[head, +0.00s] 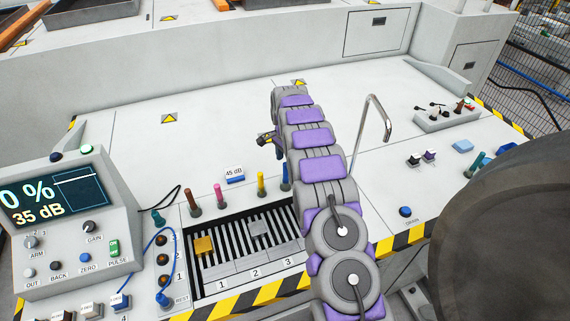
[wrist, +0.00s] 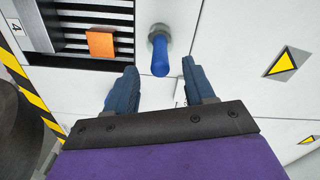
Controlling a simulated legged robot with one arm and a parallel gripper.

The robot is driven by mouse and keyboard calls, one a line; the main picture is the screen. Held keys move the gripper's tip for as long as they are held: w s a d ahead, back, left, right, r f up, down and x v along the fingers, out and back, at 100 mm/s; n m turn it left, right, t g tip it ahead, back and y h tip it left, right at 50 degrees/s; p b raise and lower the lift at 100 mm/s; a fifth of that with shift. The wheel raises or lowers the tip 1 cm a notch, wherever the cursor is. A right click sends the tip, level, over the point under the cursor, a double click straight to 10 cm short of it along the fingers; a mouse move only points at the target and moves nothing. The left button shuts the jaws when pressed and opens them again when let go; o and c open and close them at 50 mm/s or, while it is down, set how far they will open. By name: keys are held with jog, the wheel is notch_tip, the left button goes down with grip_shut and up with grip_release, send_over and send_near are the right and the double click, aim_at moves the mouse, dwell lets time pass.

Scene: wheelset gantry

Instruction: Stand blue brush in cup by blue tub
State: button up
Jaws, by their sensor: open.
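A blue handle (wrist: 160,57), which may be the blue brush, stands out of a round grey holder in the wrist view. In the head view it shows partly behind my arm (head: 285,175). My gripper (wrist: 160,82) is open, its two dark blue fingers apart with the handle's end just ahead of the gap. It appears in the head view as a small dark shape left of my arm (head: 267,138). A blue, flat-topped item (head: 463,146) at the right may be the tub. A teal handle (head: 476,164) stands tilted near it; I cannot make out the cup clearly.
Several coloured handles, including pink (head: 218,194) and yellow (head: 261,183), stand behind a slotted grate (head: 225,262). A screen console (head: 65,215) is at left. A bent metal pipe (head: 380,118) rises right of my arm. The panel's back middle is clear.

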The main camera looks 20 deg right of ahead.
notch_tip(320, 180, up, 13)
jog(key=p, duration=0.2)
dwell(0.8)
